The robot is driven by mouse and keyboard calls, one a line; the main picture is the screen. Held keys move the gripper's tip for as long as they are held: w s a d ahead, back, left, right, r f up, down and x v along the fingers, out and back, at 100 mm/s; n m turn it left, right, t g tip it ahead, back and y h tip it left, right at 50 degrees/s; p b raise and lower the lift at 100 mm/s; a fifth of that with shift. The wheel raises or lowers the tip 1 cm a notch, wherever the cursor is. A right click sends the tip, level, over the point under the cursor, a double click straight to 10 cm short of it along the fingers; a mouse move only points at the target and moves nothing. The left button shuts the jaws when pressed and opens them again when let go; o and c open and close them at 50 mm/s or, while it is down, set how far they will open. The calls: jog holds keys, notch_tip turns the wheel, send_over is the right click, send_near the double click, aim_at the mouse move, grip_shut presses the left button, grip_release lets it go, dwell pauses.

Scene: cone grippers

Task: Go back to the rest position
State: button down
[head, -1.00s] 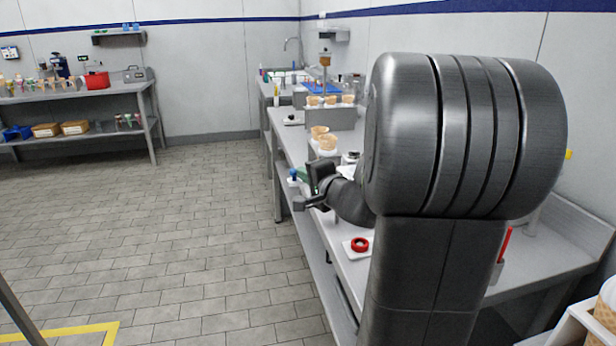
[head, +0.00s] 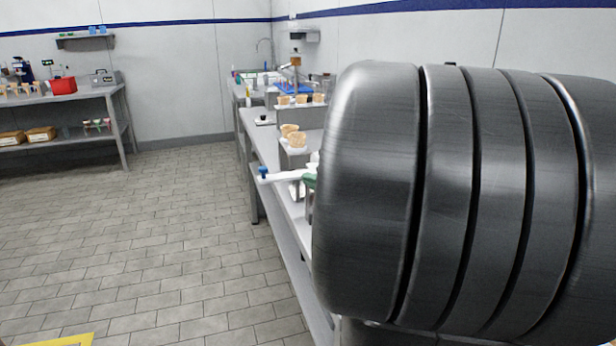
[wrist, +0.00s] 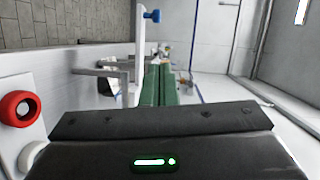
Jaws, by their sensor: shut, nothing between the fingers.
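My gripper (wrist: 161,72) shows in the wrist view as a dark body along the bottom with two long green fingers. The fingers lie side by side at the middle, shut, with nothing seen between them. In the head view my big grey arm link hides nearly all of the gripper; only a small green patch shows at its left edge. A white post with a blue knob (wrist: 151,16) stands just beyond the fingers in the wrist view and also shows in the head view (head: 263,172). I cannot tell whether they touch.
The workbench (head: 262,148) runs along the right wall, with wafer cones (head: 297,140) on it. A red ring (wrist: 17,108) lies at the left in the wrist view. A shelf with a red box (head: 63,86) stands at the back left. The tiled floor between is clear.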

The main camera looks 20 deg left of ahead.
jog(key=shift+s+d, duration=0.25)
jog(key=shift+d, duration=0.05)
jog(key=s+a+x, duration=0.1)
jog(key=s+x, duration=0.1)
jog(key=x, duration=1)
jog(key=shift+w+a+p, duration=0.25)
jog(key=shift+a+p, duration=0.2)
jog(key=shift+a, duration=0.15)
jog(key=shift+d+f, duration=0.1)
jog(key=shift+f, duration=0.05)
